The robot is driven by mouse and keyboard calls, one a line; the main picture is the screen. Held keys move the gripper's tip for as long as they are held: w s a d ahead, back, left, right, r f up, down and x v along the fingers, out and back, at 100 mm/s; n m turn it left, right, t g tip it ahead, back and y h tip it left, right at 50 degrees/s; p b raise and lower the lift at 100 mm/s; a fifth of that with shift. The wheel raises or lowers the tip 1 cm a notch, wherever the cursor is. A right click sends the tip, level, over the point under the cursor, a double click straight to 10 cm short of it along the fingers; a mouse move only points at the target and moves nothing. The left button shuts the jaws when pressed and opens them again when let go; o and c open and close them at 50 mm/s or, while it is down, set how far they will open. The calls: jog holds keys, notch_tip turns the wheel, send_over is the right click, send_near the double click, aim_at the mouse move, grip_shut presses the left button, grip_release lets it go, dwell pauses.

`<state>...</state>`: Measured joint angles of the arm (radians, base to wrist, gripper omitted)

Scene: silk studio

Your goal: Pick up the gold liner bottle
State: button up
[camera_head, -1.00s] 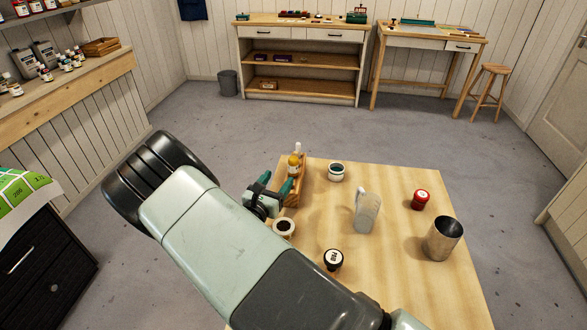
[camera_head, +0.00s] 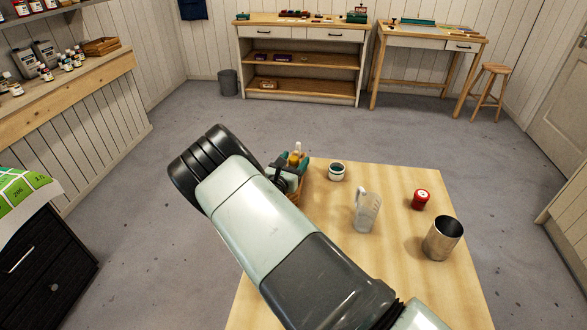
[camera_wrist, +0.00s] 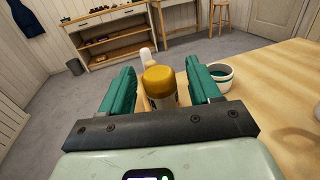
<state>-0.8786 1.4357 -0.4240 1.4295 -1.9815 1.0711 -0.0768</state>
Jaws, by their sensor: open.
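The gold liner bottle (camera_wrist: 160,85) has a gold cap and a pale body with a dark label. In the wrist view it stands upright between the two green fingers of my gripper (camera_wrist: 163,85), with the fingers apart on either side of it. In the head view its gold top (camera_head: 293,160) shows between the fingertips (camera_head: 292,167), and my arm hides its lower part. A white-topped bottle (camera_wrist: 145,56) stands just beyond it. The bottles are at the wooden rack (camera_head: 304,186) on the table's far left edge, mostly hidden by my arm.
A white jar with dark contents (camera_head: 336,172) stands close to the right of the rack. Further right on the wooden table (camera_head: 400,190) are a clear jug (camera_head: 366,212), a red-lidded jar (camera_head: 421,199) and a metal cup (camera_head: 442,238).

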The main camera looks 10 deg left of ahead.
jog(key=shift+c, duration=0.3)
jog(key=c, duration=0.9)
jog(key=shift+c, duration=0.3)
jog(key=shift+r, duration=0.15)
